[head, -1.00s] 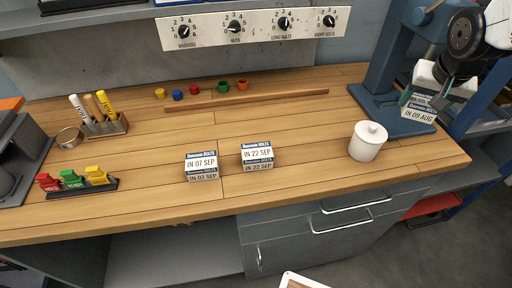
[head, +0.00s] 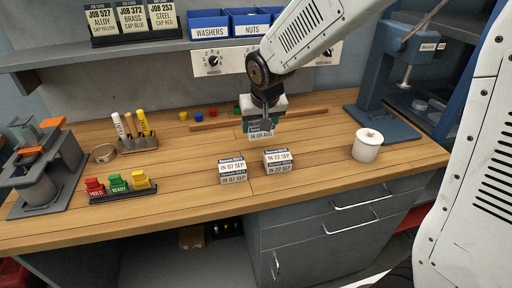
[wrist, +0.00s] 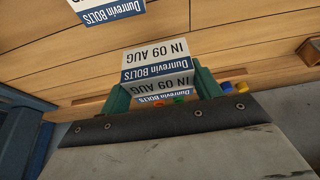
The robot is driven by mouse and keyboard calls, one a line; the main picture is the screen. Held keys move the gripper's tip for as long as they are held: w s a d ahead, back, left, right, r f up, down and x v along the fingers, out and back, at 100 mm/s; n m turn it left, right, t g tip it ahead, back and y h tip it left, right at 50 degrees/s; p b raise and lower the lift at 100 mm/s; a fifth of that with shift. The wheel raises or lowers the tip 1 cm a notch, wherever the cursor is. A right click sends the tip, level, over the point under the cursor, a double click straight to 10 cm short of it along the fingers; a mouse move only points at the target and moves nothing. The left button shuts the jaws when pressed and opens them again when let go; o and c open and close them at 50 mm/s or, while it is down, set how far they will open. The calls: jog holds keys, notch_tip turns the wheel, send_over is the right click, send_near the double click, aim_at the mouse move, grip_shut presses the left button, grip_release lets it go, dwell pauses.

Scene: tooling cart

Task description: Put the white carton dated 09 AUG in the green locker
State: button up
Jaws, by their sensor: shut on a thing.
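The white carton dated 09 AUG (head: 261,133) has a blue band reading Dunrevin BOLTS. My gripper (head: 263,115) is shut on it and holds it above the back middle of the wooden bench. In the wrist view the carton (wrist: 158,60) sits between the green fingertips of my gripper (wrist: 162,90), its date upside down. Two similar cartons stand on the bench in front: one dated 07 SEP (head: 232,170) and one dated 22 SEP (head: 278,161). I see no green locker in these views.
A marker holder (head: 137,143), coloured tags (head: 120,186) and a wooden strip (head: 210,126) are on the bench. A shelf with blue bins (head: 209,26) hangs above. Grey drawers (head: 335,215) are below.

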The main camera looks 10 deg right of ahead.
jog(key=shift+f, duration=3.25)
jog(key=shift+f, duration=0.15)
jog(key=o, duration=1.3)
jog(key=shift+r, duration=0.45)
jog(key=v, duration=1.1)
jog(key=shift+s+r, duration=0.2)
jog(key=shift+s, duration=0.05)
